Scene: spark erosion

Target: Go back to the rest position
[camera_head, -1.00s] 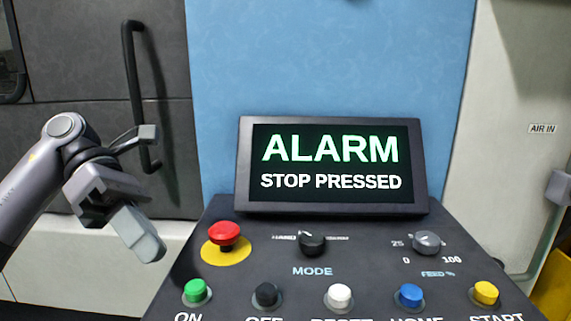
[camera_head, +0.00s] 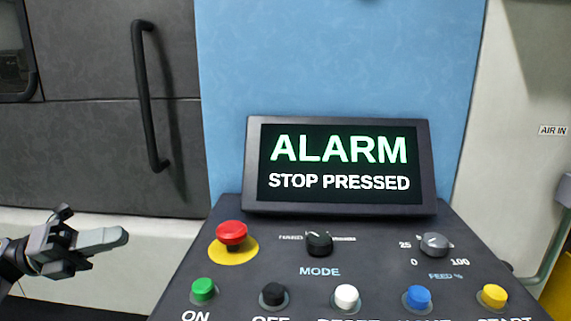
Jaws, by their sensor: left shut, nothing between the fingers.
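My left gripper (camera_head: 110,238) is at the lower left, shut and empty, with its fingers pointing right. It is apart from the console (camera_head: 365,270), left of its edge. The red stop button (camera_head: 231,232) on its yellow disc stands to the right of the fingers, with a gap between. The screen (camera_head: 340,163) reads "ALARM STOP PRESSED". My right gripper is not in the picture.
The console carries a mode knob (camera_head: 319,243), a feed knob (camera_head: 435,245) and green, black, white, blue and yellow buttons. A dark door with a black handle (camera_head: 150,95) stands behind on the left. The space above my left gripper is clear.

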